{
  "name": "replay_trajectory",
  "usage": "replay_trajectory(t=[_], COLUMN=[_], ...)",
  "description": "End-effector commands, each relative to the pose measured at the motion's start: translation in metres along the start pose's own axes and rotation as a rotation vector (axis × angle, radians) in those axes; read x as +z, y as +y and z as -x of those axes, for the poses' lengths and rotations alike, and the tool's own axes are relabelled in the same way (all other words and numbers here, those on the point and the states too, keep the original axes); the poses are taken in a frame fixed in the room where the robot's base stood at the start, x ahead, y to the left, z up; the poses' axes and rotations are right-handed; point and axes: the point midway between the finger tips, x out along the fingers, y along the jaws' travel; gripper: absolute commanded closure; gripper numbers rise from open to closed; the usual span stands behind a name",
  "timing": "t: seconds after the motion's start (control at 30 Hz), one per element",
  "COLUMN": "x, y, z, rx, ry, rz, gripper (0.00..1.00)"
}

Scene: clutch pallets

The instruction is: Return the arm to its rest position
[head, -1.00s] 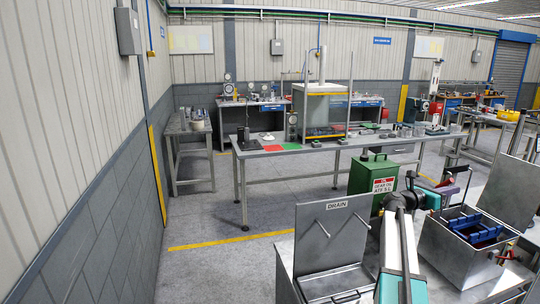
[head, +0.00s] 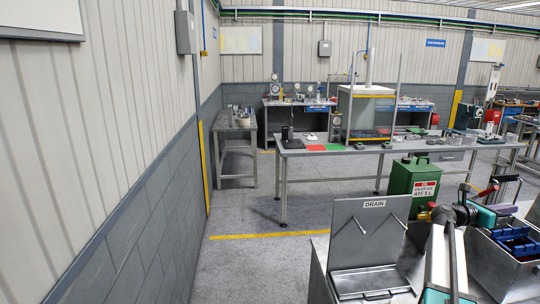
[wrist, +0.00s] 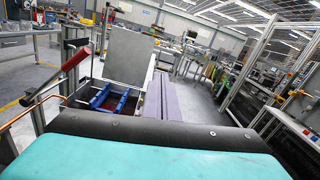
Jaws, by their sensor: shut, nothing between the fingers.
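My arm shows at the lower right of the head view, with its pale link rising to a dark joint and a teal part folded to the right. I cannot make out my gripper's fingers in the head view. The wrist view is filled along the bottom by a teal and black part of my own body, and no fingers show there. No held object is visible.
A metal drain bin (head: 370,228) with its lid up stands left of my arm. A green oil can (head: 420,185) is behind it. A metal box holds a blue rack (wrist: 108,103), beside a red-gripped lever (wrist: 74,60). Floor at left is clear.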

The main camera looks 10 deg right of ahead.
Motion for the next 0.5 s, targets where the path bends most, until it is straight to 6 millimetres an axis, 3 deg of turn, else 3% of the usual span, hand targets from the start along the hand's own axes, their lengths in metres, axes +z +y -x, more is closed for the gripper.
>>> replay_trajectory(t=[0.27,0.5], x=[-0.032,-0.074], y=[0.015,0.035], z=[0.025,0.062], rx=[0.030,0.057], ry=[0.075,0.179], rz=[-0.117,-0.269], gripper=[1.00,1.00])
